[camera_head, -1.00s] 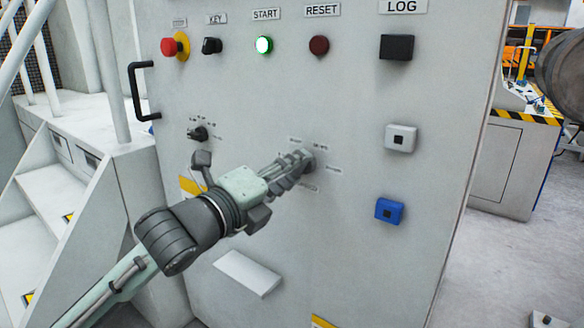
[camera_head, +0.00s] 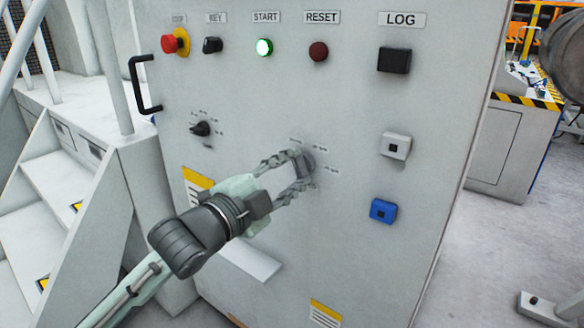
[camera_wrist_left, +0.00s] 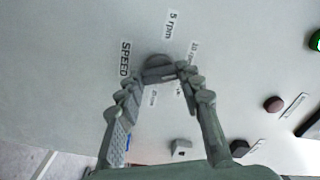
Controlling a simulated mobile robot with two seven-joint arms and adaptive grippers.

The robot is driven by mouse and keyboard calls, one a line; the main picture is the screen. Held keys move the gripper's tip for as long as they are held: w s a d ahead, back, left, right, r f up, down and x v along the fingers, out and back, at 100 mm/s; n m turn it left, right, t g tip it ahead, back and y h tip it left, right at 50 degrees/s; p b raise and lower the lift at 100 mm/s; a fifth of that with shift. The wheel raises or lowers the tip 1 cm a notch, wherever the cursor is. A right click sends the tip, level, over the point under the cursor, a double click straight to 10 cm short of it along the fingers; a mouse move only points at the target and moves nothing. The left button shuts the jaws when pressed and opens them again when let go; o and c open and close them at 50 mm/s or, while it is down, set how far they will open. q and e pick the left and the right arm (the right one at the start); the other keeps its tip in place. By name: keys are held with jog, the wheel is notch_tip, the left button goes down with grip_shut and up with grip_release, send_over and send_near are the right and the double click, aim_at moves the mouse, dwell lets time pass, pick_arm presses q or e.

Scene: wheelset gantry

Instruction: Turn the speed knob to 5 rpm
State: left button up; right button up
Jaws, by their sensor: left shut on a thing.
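The speed knob (camera_head: 308,162) is a dark grey round knob on the front of the pale grey cabinet, in the lower middle of the head view. In the left wrist view the knob (camera_wrist_left: 157,66) sits at the fingertips, with the label SPEED (camera_wrist_left: 124,59) to its left and the label 5 rpm (camera_wrist_left: 172,24) above it. My left gripper (camera_head: 302,169) is shut on the knob, one finger on each side; it also shows in the left wrist view (camera_wrist_left: 161,76). Which label the knob points at is not clear. My right gripper is not in view.
Above are a red emergency button (camera_head: 170,43), a key switch (camera_head: 212,45), a lit green START button (camera_head: 264,47), a dark red RESET button (camera_head: 318,50) and a black LOG button (camera_head: 394,60). Another black knob (camera_head: 201,129) is to the left. White stairs (camera_head: 60,185) stand left.

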pick_arm(q)
jog(key=n, duration=0.6)
jog(key=shift+n, duration=0.3)
jog(key=n, duration=0.6)
jog(key=shift+n, duration=0.3)
jog(key=o, duration=1.2)
jog(key=shift+c, duration=0.2)
jog(key=v, duration=1.2)
